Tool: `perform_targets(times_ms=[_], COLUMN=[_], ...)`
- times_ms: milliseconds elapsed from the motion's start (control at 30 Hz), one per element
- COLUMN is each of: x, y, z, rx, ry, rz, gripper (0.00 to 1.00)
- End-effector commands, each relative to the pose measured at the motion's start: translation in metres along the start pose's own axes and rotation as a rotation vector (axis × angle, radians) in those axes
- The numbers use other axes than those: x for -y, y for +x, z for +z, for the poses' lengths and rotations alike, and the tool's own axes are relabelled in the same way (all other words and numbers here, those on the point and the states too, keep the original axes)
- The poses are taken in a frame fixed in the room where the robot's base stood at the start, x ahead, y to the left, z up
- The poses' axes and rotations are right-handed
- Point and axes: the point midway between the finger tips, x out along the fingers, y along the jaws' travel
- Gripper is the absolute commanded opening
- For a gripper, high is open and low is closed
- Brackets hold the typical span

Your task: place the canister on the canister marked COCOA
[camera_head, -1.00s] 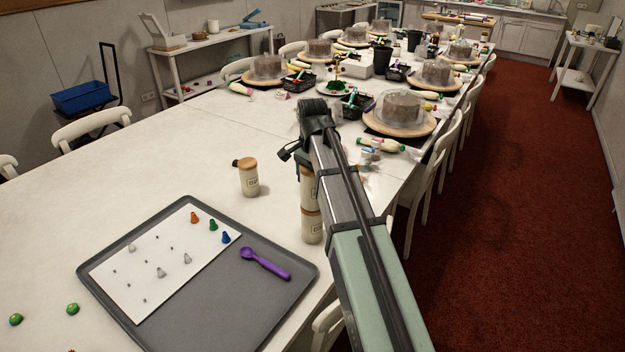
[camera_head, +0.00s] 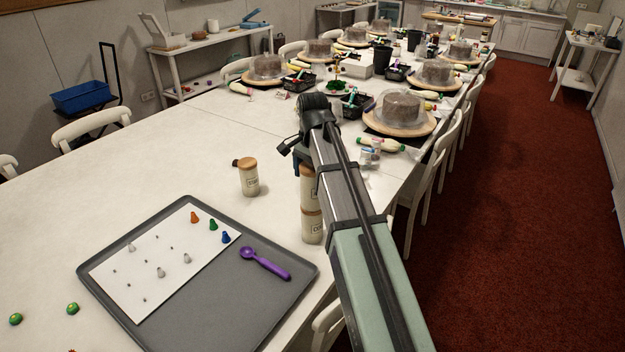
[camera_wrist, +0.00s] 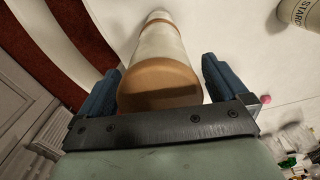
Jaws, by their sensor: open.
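Two cream canisters with tan lids stand one on the other near the table's right edge. The lower canister (camera_head: 312,228) shows a label starting "CO"; the rest is hidden by my arm. The upper canister (camera_head: 308,187) sits upright on it, its label mostly hidden. My gripper (camera_wrist: 160,82) is open in the wrist view, its blue fingers on either side of the upper canister's tan lid (camera_wrist: 158,84), with gaps beside it. In the head view my arm covers much of the gripper.
Another canister (camera_head: 249,178) stands left of the stack; its label in the wrist view (camera_wrist: 303,12) ends in "STARD". A grey tray (camera_head: 285,300) with a white sheet and purple scoop (camera_head: 265,264) lies in front. Covered cakes on turntables (camera_head: 400,115) stand farther back.

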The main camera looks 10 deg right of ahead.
Motion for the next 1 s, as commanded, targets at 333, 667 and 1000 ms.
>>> perform_targets(times_ms=[333,667,1000], x=[0.002,0.001,0.000], y=[-0.061,-0.100,-0.106], z=[-0.001,-0.001,0.000], rx=[-0.001,0.000,0.000], ry=[0.000,0.000,0.000], rz=[-0.002,0.000,0.000], gripper=[1.00,1.00,1.00])
